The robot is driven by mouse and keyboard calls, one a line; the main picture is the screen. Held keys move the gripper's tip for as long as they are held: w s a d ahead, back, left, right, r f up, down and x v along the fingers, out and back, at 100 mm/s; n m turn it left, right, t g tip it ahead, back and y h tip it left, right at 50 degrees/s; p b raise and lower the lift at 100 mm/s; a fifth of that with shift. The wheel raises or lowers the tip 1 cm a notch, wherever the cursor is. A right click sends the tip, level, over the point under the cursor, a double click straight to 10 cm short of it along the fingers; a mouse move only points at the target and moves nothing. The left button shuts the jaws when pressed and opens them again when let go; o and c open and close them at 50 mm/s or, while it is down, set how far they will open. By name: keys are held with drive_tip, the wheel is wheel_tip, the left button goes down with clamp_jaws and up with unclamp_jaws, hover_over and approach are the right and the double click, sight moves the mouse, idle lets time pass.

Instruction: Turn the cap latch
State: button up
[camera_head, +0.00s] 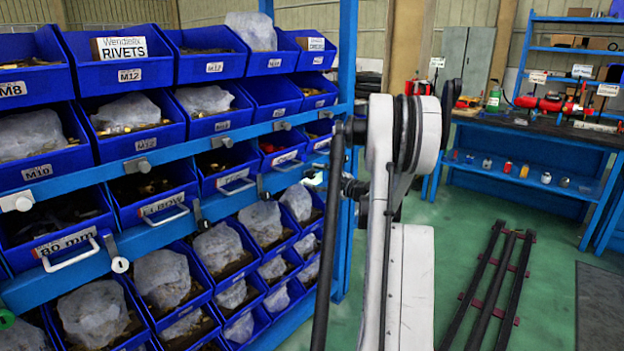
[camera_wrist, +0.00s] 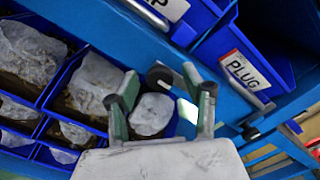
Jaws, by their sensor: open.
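My gripper (camera_wrist: 160,80) shows in the wrist view with its two green-grey fingers spread apart and nothing held between them. A dark round latch knob (camera_wrist: 159,76) on the blue rail shows between the fingertips; I cannot tell whether they touch it. Above it is a bin label ending in "P" (camera_wrist: 167,8), cut off by the frame edge, so I cannot confirm it reads cap. To the right is a blue bin labelled PLUG (camera_wrist: 244,70), with another dark latch knob (camera_wrist: 250,132) below it.
A blue rack (camera_head: 75,256) of several bins fills the left of the head view, with handles and latches along its rails. Dark metal bars (camera_head: 495,280) lie on the green floor (camera_head: 545,260). A blue workbench (camera_head: 535,145) stands behind on the right.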

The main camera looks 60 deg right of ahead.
drive_tip(key=shift+w, duration=0.6)
clamp_jaws()
